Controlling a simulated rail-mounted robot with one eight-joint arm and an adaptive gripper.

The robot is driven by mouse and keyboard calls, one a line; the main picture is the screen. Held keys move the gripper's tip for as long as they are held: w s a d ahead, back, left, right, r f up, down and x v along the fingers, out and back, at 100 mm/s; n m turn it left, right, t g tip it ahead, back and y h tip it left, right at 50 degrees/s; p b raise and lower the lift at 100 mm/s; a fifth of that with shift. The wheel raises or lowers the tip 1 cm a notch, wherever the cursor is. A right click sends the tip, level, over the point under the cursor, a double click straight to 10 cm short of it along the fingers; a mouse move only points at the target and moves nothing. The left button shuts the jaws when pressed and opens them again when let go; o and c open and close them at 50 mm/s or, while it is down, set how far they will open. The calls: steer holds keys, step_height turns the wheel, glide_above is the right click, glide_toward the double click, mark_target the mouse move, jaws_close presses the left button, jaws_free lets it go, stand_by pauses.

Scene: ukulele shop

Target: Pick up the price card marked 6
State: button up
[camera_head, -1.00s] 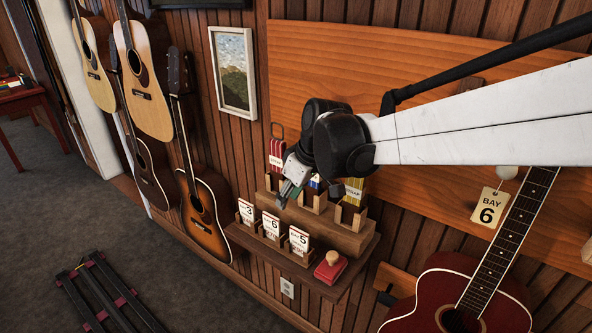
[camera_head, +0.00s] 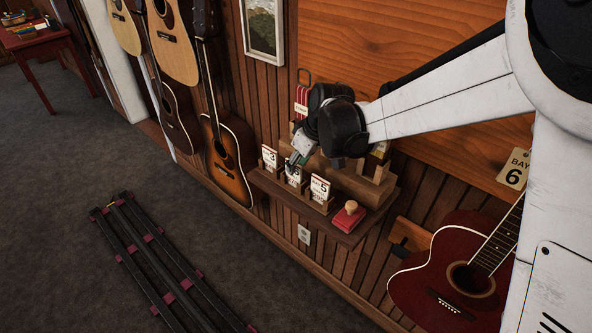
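The price card marked 6 (camera_head: 293,176) stands upright in the middle slot of a wooden holder on a small wall shelf (camera_head: 335,235). Its upper part is partly hidden by my gripper (camera_head: 292,163). The card marked 3 (camera_head: 269,157) stands to its left and the card marked 5 (camera_head: 320,189) to its right. My gripper points down at the top of the middle card, over or around it. The view is too small to tell whether the fingers touch the card or how far apart they are.
A red block with a wooden knob (camera_head: 348,216) sits at the shelf's right end. A stepped wooden rack (camera_head: 355,182) rises behind the cards. A sunburst guitar (camera_head: 228,155) hangs left, a red guitar (camera_head: 450,280) right. A Bay 6 tag (camera_head: 514,169) hangs on the wall.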

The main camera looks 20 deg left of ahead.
mark_target(294, 186)
steer(key=shift+w+x, duration=0.15)
steer(key=shift+x, duration=0.85)
steer(key=shift+w+x, duration=0.15)
steer(key=shift+x, duration=0.85)
steer(key=shift+r, duration=0.1)
steer(key=shift+c, duration=0.5)
jaws_close()
